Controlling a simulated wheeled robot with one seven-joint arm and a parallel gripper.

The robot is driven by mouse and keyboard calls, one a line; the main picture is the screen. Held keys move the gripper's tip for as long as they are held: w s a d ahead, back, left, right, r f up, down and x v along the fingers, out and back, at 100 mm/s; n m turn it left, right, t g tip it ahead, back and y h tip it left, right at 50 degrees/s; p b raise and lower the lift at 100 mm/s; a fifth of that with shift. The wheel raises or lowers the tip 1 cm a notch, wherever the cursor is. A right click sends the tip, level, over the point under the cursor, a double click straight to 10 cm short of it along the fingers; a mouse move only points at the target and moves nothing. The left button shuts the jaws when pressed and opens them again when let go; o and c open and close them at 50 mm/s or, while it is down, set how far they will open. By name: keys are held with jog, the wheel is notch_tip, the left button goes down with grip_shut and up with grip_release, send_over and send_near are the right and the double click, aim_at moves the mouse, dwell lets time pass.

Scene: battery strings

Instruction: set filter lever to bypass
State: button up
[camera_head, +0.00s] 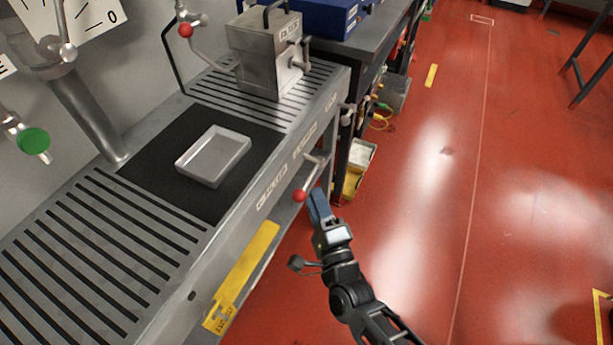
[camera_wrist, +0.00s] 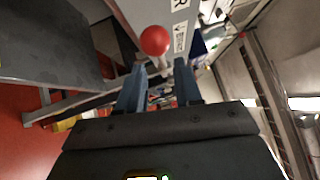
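A lever with a red ball knob (camera_head: 300,195) sticks out from the front edge of the metal bench, its arm slanting down and left from its mount. Several small labels run along that edge; I cannot read them surely. My gripper (camera_head: 317,193) is just right of the knob, with its blue fingers pointing up toward it. In the wrist view the two fingers (camera_wrist: 157,68) stand apart with nothing between them. The red knob (camera_wrist: 155,40) shows just beyond the fingertips, between their lines. I cannot tell whether a finger touches it.
A shallow metal tray (camera_head: 213,157) lies on a black mat on the slotted bench. A metal box (camera_head: 265,55) stands behind it. Another red-knobbed lever (camera_head: 186,30) and a green knob (camera_head: 33,141) are at the wall. The red floor at right is mostly clear.

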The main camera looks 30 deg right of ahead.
aim_at(308, 179)
jog(key=p+x, duration=0.1)
jog(key=x, duration=0.5)
jog(key=shift+w, duration=0.15)
grip_shut()
dwell(0.4)
